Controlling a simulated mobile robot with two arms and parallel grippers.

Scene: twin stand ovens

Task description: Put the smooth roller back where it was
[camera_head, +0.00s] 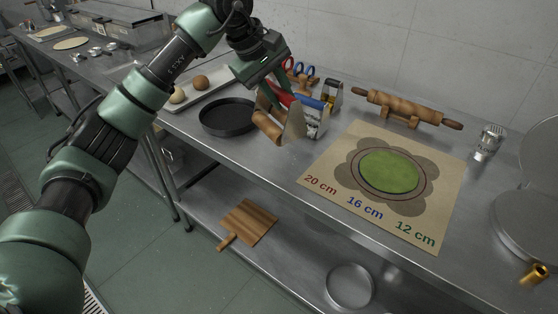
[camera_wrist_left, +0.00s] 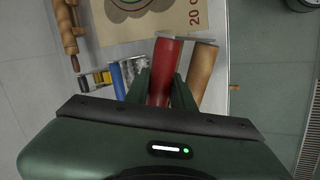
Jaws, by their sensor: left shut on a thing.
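The smooth roller, a plain wooden cylinder (camera_head: 267,126) with a metal bracket and red handle, is at the tip of my left gripper (camera_head: 272,84). In the left wrist view the gripper (camera_wrist_left: 162,92) is shut around the red handle (camera_wrist_left: 165,72), and the wooden cylinder (camera_wrist_left: 201,72) shows beside it. I cannot tell whether the roller touches the counter. Just right of it are a blue-handled roller with a textured silver drum (camera_head: 316,119) and a tool with a yellow and black handle (camera_head: 333,93). My right gripper is not in view.
A paper mat (camera_head: 330,180) with a green dough disc (camera_head: 391,172) lies right. A wooden rolling pin (camera_head: 415,107) rests behind the mat. The counter's front edge is near.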

